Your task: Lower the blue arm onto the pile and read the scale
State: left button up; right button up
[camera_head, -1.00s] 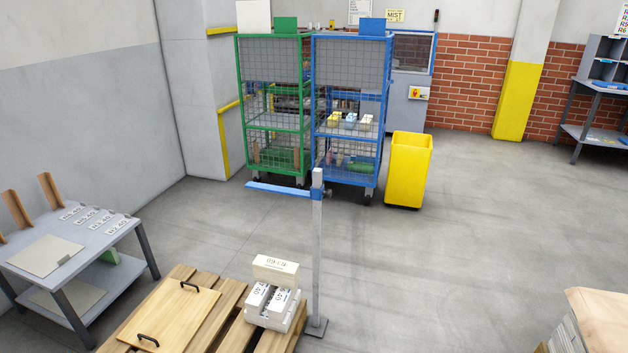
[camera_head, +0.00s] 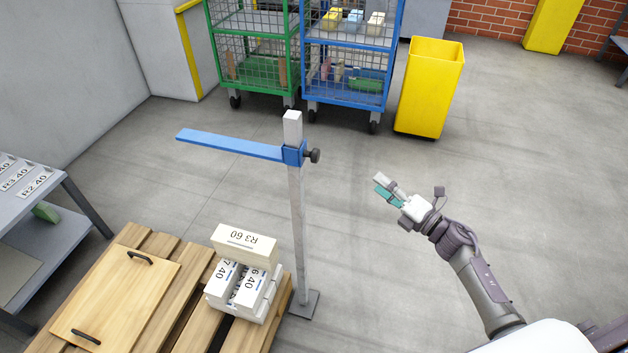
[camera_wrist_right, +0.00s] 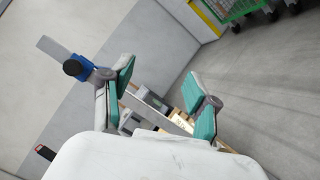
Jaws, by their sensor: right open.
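The blue arm (camera_head: 230,144) sticks out to the left from a grey upright post (camera_head: 297,225), well above the pile. A dark knob (camera_head: 313,155) sits on the right of its blue collar. The pile of white bundles (camera_head: 245,244) stands on the pallet at the post's left, the top one marked R3 60. My right gripper (camera_head: 386,187) is open and empty, right of the post and apart from it. In the right wrist view its teal fingers (camera_wrist_right: 160,92) are spread, with the blue collar and knob (camera_wrist_right: 76,68) beyond at upper left. Scale marks are not readable. My left gripper is not in view.
A wooden board with two handles (camera_head: 115,300) lies on the slatted pallet (camera_head: 185,325). A grey table (camera_head: 40,215) with price labels stands at the left. Green (camera_head: 250,55) and blue (camera_head: 350,60) cages and a yellow bin (camera_head: 430,90) stand behind. The floor right of the post is clear.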

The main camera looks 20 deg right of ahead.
notch_tip(320, 180, up, 5)
jog(key=a+n+g+y+b, duration=0.2)
jog(key=n+y, duration=0.2)
jog(key=n, duration=0.4)
jog(key=n+g+y+b, duration=0.25)
jog(key=n+g, duration=0.25)
jog(key=n, duration=0.6)
send_near(314, 156)
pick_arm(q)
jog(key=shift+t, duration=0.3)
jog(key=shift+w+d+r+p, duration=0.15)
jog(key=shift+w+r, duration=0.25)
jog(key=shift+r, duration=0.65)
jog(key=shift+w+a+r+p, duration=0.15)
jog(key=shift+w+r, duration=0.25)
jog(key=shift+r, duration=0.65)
pick_arm(e)
jog(key=shift+w+d+f+x, duration=0.1)
jog(key=shift+w+f+x, duration=0.1)
jog(key=shift+x, duration=1.5)
jog(key=shift+w+d+f+x, duration=0.15)
jog(key=shift+w+f+x, duration=0.05)
jog(key=shift+x, duration=1.55)
jog(key=shift+w+d+f+x, duration=0.1)
jog(key=shift+w+f+x, duration=0.1)
jog(key=shift+x, duration=1.5)
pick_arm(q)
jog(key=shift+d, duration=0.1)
